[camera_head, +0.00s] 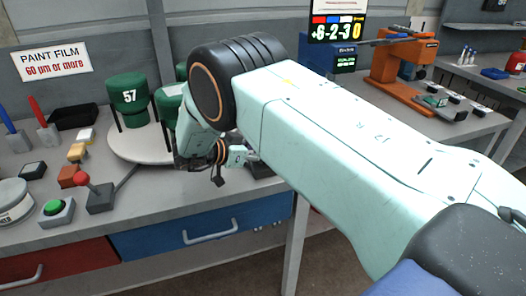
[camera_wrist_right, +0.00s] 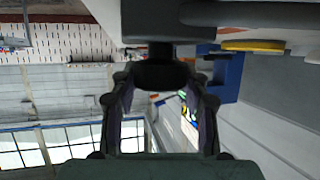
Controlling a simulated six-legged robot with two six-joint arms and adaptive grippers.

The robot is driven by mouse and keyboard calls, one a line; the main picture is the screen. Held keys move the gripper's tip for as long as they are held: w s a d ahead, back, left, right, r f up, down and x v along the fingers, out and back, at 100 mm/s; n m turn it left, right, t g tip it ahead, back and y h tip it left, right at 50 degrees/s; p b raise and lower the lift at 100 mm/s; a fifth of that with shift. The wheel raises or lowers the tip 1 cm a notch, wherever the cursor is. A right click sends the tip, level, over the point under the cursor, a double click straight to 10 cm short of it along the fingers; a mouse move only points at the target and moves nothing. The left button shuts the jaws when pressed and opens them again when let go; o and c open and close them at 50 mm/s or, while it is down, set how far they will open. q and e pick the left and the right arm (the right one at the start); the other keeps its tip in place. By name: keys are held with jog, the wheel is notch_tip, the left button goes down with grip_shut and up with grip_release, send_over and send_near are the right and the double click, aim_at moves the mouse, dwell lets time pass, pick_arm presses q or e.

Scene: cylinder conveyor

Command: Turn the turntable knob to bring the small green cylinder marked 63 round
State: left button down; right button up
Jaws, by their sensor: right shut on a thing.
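The round light turntable (camera_head: 125,150) stands on the grey bench in the head view. A green cylinder marked 57 (camera_head: 128,98) stands upright on it. A second green cylinder (camera_head: 170,105) stands to its right, mostly behind my right arm, its number not readable. Part of another green one shows behind. I cannot make out the mark 63 or the turntable knob. My right gripper (camera_head: 205,160) is at the turntable's right edge, largely covered by its own arm. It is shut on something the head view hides. The wrist view shows its two fingers (camera_wrist_right: 160,110) apart. My left gripper is out of view.
A red-ball lever (camera_head: 82,178) and a green button box (camera_head: 56,210) stand in front of the turntable. An orange machine (camera_head: 402,62) and a score display (camera_head: 336,27) are behind my right arm.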

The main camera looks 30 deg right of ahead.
jog(key=shift+s+f, duration=0.15)
jog(key=shift+f, duration=0.05)
dwell(0.4)
jog(key=o, duration=0.8)
jog(key=shift+c, duration=0.2)
jog(key=o, duration=0.4)
jog(key=shift+r, duration=0.15)
jog(key=v, duration=1.2)
